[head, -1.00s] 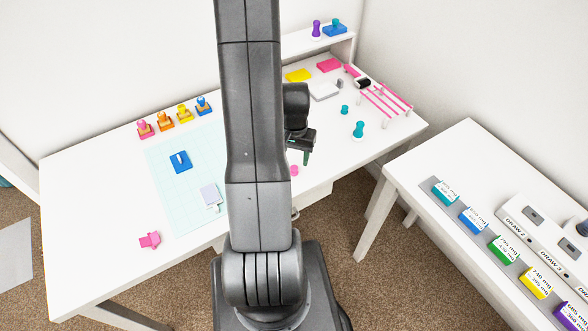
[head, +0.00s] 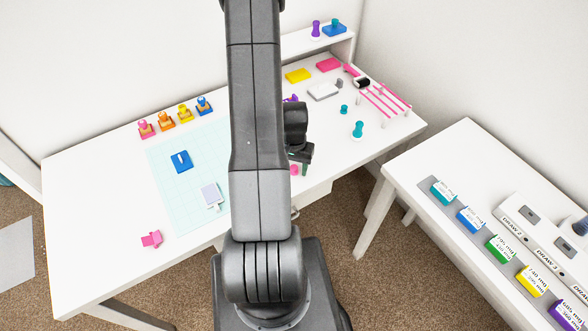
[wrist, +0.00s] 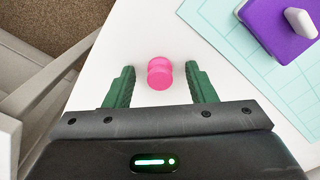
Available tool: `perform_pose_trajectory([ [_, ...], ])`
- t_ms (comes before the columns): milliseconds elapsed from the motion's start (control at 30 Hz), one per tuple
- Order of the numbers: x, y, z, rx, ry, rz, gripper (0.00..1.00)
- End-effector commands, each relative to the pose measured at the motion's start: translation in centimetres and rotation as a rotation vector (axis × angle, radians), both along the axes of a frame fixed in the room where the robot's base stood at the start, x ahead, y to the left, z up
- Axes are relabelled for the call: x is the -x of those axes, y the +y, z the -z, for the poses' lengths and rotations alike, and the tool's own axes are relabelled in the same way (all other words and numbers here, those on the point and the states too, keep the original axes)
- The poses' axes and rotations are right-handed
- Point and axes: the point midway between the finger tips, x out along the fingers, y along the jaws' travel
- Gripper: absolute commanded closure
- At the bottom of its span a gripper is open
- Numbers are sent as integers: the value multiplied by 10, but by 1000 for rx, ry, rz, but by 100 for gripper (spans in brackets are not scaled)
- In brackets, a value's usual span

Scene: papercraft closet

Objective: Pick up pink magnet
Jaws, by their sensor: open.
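The pink magnet (wrist: 159,73) is a small round pink piece on the white desk. In the wrist view it lies ahead of and between the green fingers of my gripper (wrist: 160,88), with a gap on each side. My gripper is open and empty. In the head view the pink magnet (head: 294,169) shows near the desk's front edge, just below my gripper (head: 301,168), and my arm hides part of the area around it.
A purple block with a white handle (wrist: 282,25) sits on the light-blue grid mat (wrist: 215,22) to the right in the wrist view. A teal peg (head: 358,129) stands right of my arm. The desk's front edge is close to the magnet.

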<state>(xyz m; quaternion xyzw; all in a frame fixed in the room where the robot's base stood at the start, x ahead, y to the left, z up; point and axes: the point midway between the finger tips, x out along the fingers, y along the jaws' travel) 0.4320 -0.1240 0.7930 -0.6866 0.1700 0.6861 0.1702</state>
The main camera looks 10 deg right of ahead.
Motion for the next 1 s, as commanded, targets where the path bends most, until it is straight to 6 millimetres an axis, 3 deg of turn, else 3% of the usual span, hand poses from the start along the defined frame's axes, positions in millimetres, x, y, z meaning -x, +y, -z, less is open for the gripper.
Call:
perform_pose_trajectory([
  [67, 0, 0, 0, 0, 0, 0, 53],
  [300, 0, 0, 0, 0, 0, 0, 97],
  [733, 0, 0, -6, 0, 0, 0, 97],
  [1000, -1, 0, -35, 1, -5, 0, 97],
])
